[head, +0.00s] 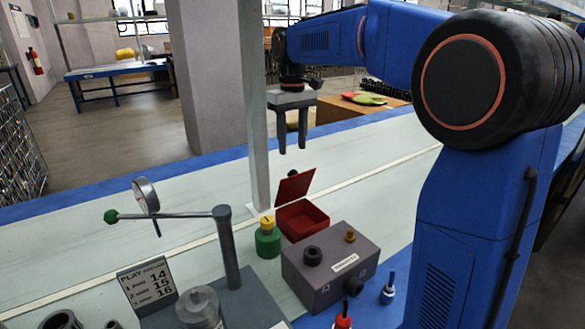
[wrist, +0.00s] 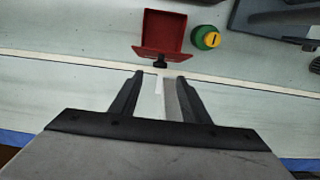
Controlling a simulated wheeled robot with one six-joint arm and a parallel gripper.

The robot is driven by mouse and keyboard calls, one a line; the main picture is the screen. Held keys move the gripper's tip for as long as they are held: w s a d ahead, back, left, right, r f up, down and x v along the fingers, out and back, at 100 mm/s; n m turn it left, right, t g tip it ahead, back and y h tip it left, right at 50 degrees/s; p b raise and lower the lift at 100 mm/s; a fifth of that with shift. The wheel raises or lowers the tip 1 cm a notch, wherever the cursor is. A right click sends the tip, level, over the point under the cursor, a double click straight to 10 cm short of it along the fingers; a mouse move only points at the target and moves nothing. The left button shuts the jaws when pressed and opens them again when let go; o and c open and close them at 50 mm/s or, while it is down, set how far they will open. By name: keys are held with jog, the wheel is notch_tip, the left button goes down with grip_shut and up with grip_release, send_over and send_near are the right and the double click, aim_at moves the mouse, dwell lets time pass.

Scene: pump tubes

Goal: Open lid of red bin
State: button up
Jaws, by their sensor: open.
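The red bin (head: 318,226) stands on the bench in the middle of the head view. Its red lid (head: 294,188) is raised and tilted up at the back edge, so the bin's inside shows. A small dark knob (head: 293,173) sits on the lid's back side. In the wrist view the bin (wrist: 165,28) is at the top centre, with the knob (wrist: 159,62) just beyond my fingertips. My gripper (head: 292,148) is above and behind the lid, fingers pointing down.
A post (head: 256,120) rises at the left. A lever stand (head: 228,250) is further left.

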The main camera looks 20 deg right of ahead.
aim_at(292, 171)
notch_tip(292, 171, down, 9)
jog(key=shift+r, duration=0.2)
dwell(0.3)
grip_shut()
jog(key=shift+w, duration=0.1)
